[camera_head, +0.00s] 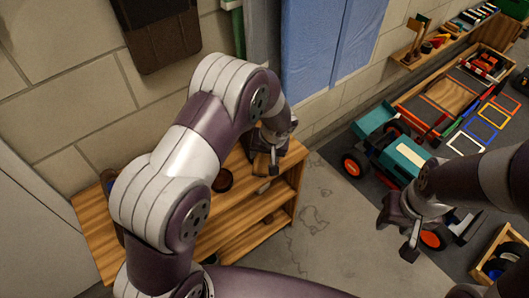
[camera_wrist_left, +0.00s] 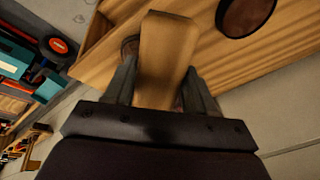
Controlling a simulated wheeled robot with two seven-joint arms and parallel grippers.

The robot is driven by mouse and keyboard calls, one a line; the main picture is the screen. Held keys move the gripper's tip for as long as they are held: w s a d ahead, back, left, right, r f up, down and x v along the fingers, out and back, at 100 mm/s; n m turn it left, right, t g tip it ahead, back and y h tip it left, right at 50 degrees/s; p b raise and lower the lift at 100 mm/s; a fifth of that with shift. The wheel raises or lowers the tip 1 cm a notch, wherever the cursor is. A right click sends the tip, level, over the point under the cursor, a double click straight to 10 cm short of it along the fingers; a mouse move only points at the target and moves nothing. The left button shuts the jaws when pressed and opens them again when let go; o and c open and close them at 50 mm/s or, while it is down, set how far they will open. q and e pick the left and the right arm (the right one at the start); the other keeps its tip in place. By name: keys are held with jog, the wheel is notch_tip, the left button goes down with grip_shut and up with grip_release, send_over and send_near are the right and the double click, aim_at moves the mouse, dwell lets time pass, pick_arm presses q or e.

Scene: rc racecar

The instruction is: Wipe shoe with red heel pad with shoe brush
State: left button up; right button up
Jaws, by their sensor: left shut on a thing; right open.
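My left gripper (camera_head: 272,168) is low over the right end of the wooden shelf top (camera_head: 240,160). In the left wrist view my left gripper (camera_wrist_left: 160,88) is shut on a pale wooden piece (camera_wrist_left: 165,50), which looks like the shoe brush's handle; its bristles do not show. A dark rounded thing (camera_wrist_left: 130,46) shows partly behind the piece, too hidden to name. No shoe with a red heel pad can be made out. My right gripper (camera_head: 407,238) is open and empty, in front of the teal racecar (camera_head: 402,160).
A round brown tin (camera_head: 222,180) stands on the shelf top left of my left gripper; it also shows in the left wrist view (camera_wrist_left: 246,14). Open grey floor (camera_head: 325,225) lies between the shelf and the car. A wooden box (camera_head: 500,255) stands at lower right.

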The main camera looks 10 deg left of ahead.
pick_arm(q)
jog(key=shift+b+x, duration=0.7)
jog(key=shift+x, duration=0.2)
jog(key=shift+w+d+r, duration=0.15)
jog(key=shift+w+d, duration=0.8)
jog(key=shift+w, duration=0.15)
jog(key=shift+w+d, duration=1.15)
jog(key=shift+w, duration=0.15)
jog(key=shift+s+a, duration=0.1)
jog(key=shift+a, duration=0.05)
jog(key=shift+s+a+f+b, duration=0.15)
jog(key=shift+s+a+b, duration=0.05)
jog(key=shift+s+a, duration=0.4)
jog(key=shift+s+a+f+b, duration=0.2)
jog(key=shift+s+a, duration=0.3)
jog(key=shift+s, duration=0.2)
jog(key=shift+c, duration=0.4)
jog(key=shift+s+a+r, duration=0.1)
jog(key=shift+s+a, duration=0.8)
jog(key=shift+s, duration=0.2)
jog(key=shift+r, duration=0.1)
